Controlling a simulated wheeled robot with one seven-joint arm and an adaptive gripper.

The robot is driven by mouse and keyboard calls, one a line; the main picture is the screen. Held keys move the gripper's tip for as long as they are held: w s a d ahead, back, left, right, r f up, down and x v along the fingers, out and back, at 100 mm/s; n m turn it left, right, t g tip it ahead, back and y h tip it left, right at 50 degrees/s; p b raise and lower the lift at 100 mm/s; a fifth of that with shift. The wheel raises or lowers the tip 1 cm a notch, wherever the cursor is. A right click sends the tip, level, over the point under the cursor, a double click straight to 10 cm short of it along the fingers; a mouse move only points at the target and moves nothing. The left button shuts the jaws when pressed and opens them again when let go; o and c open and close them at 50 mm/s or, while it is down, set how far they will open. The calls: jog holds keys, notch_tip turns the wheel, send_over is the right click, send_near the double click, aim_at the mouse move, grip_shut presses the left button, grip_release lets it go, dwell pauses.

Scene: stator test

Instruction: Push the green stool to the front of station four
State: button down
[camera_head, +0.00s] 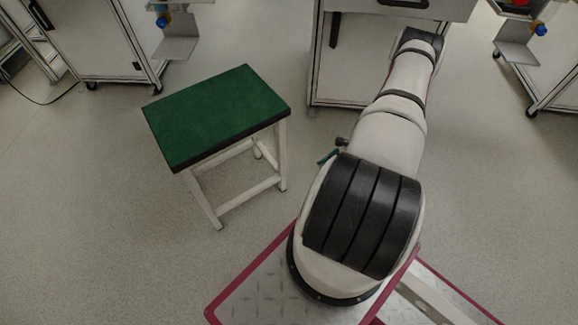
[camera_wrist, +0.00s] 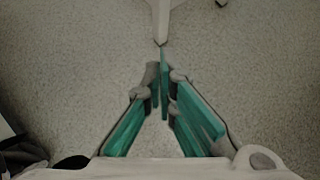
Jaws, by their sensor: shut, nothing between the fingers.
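The green stool (camera_head: 218,112) stands upright on the floor in the head view, left of my arm, with a flat green top, a dark edge and white legs. In the wrist view a white stool leg (camera_wrist: 160,18) reaches down from the top edge. My gripper (camera_wrist: 160,75) shows there with teal fingers closed together and nothing between them. Its tips appear just below the foot of that leg; I cannot tell whether they touch.
A white cabinet station (camera_head: 345,60) stands behind the stool and my arm. Other stations stand at the upper left (camera_head: 100,40) and upper right (camera_head: 555,75). A cable (camera_head: 45,100) lies on the floor at the far left. Open floor lies left of and behind the stool.

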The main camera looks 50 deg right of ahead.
jog(key=w+a+r+b+x, duration=0.1)
jog(key=b+x, duration=0.4)
jog(key=x, duration=0.7)
jog(key=shift+w+a+r, duration=0.25)
jog(key=shift+w+a, duration=0.05)
jog(key=shift+w, duration=0.35)
jog(key=shift+a, duration=0.15)
